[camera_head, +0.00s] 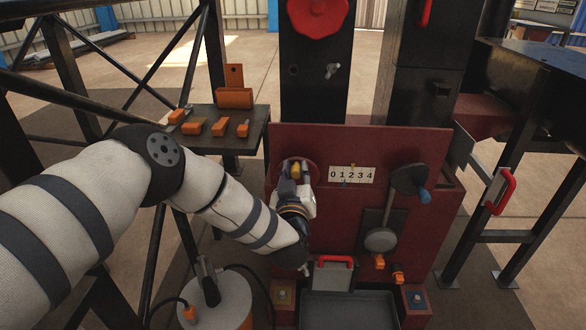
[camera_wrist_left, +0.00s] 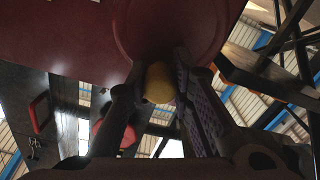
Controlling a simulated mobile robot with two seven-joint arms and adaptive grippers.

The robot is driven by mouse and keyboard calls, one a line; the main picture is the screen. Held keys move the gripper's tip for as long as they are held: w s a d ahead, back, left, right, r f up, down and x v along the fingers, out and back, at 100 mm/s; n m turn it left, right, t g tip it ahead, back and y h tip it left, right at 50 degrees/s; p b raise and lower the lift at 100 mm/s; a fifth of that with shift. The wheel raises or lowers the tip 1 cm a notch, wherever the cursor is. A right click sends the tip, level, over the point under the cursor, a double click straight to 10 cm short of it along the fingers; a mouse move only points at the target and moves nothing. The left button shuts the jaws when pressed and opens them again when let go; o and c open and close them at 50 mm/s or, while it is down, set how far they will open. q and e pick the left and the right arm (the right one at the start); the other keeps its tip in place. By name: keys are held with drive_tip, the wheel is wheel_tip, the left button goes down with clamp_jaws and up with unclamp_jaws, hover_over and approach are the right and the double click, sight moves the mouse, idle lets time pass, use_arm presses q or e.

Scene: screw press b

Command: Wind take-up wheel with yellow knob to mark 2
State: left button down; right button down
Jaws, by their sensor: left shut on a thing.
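The take-up wheel (camera_head: 312,168) is a dark red disc on the dark red front panel, partly hidden behind my left gripper. My left gripper (camera_head: 301,171) is shut on its yellow knob (camera_head: 295,171). In the left wrist view the yellow knob (camera_wrist_left: 159,83) sits between the two fingers, with the red wheel (camera_wrist_left: 170,30) beyond them. The white scale plate (camera_head: 352,175), numbered 0 to 4, is just right of the wheel. Small coloured marks show at its edges, but the exact reading is too small to tell. My right gripper is out of view.
A grey tray (camera_head: 347,310) lies in front. A side table (camera_head: 250,130) with orange blocks stands at the left.

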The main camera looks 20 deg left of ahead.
use_arm(q)
drive_tip(key=shift+d+m, duration=0.1)
drive_tip(key=shift+m, duration=0.3)
drive_tip(key=c, duration=1.4)
unclamp_jaws()
drive_tip(key=v, duration=1.2)
